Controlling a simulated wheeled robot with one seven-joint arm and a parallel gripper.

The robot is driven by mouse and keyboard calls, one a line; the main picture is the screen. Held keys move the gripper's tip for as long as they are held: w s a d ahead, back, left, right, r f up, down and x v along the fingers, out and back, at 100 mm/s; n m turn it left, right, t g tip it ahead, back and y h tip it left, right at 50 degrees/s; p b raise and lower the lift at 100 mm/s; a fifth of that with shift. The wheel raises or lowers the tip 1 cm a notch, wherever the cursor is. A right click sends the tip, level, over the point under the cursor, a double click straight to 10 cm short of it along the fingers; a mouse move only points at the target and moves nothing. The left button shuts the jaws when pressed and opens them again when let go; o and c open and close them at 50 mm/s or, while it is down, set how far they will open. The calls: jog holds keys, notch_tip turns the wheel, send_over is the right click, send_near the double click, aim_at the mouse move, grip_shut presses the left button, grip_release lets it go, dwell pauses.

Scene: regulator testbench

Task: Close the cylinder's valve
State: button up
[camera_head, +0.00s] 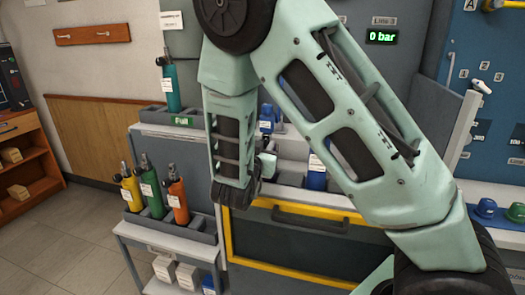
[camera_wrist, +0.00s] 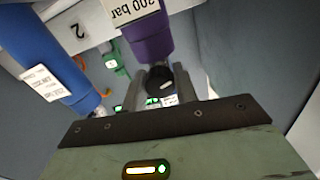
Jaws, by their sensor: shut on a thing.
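In the wrist view a purple cylinder (camera_wrist: 150,38), with a label ending in "00 bar", points down toward my gripper (camera_wrist: 161,90). A dark round valve knob (camera_wrist: 157,76) at its end sits between my two fingers, and my gripper is shut on it. In the head view my arm covers the purple cylinder and most of the bench behind it, and my fingertips cannot be made out.
A blue cylinder (camera_wrist: 45,55) is close on the left in the wrist view. Yellow (camera_head: 132,188), green (camera_head: 151,190) and orange (camera_head: 179,201) cylinders stand in a left rack. A teal cylinder (camera_head: 171,88) stands above them. The Line 3 display (camera_head: 382,37) reads 0 bar.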

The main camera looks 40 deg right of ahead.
jog(key=shift+f+m+b, duration=0.1)
jog(key=shift+m+b, duration=1.45)
jog(key=shift+m, duration=0.35)
jog(key=o, duration=1)
jog(key=v, duration=1.7)
jog(key=shift+s+a, duration=0.15)
jog(key=shift+s, duration=0.05)
